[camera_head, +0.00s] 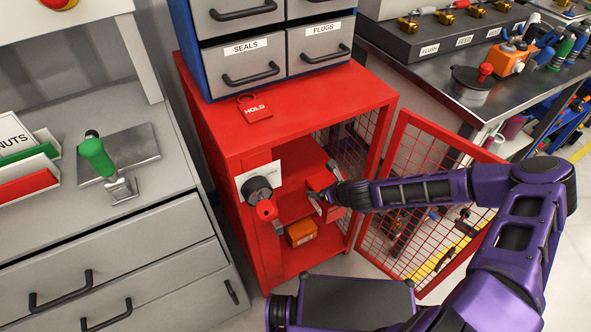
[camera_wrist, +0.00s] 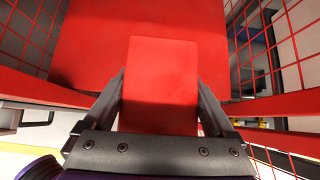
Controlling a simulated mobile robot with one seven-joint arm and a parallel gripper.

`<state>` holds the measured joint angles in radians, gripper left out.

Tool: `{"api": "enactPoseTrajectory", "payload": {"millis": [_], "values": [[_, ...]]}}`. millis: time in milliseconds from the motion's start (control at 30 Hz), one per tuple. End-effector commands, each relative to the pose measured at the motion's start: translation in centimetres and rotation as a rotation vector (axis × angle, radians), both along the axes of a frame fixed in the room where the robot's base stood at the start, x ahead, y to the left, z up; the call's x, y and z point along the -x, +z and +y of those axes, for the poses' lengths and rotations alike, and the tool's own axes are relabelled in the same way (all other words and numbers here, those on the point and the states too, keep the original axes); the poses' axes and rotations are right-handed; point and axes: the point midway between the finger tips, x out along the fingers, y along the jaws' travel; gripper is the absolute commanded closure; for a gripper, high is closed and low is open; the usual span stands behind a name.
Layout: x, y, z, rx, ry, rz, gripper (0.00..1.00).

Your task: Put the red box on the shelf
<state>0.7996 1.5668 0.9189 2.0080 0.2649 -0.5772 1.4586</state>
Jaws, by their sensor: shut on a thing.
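The red box (camera_wrist: 160,82) is between the two fingers of my gripper (camera_wrist: 165,95) in the wrist view, and the gripper is shut on it. In the head view the red box (camera_head: 319,181) shows at the end of my arm, at the open front of the red cabinet (camera_head: 305,120). A red shelf (camera_head: 290,205) runs inside the cabinet. In the wrist view a wide red shelf surface (camera_wrist: 85,45) lies beyond and around the box. I cannot tell whether the box touches the shelf.
The mesh door (camera_head: 425,165) stands open to the right, close to my arm. An orange box (camera_head: 301,232) lies lower in the cabinet. Grey drawers (camera_head: 245,72) stand on top.

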Motion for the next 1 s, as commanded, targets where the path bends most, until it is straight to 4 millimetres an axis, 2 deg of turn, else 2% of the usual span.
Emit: {"api": "enactPoseTrajectory", "payload": {"millis": [400, 533, 900, 1000], "values": [[-9.2, 0.2, 6.4, 0.000, 0.004, -0.006, 0.97], [-11.5, 0.2, 7.9, 0.001, 0.003, -0.006, 0.97], [-14.0, 0.1, 9.6, -0.001, 0.001, -0.004, 0.97], [-13.8, -2.0, 9.4, -0.003, -0.001, 0.001, 0.97]]}}
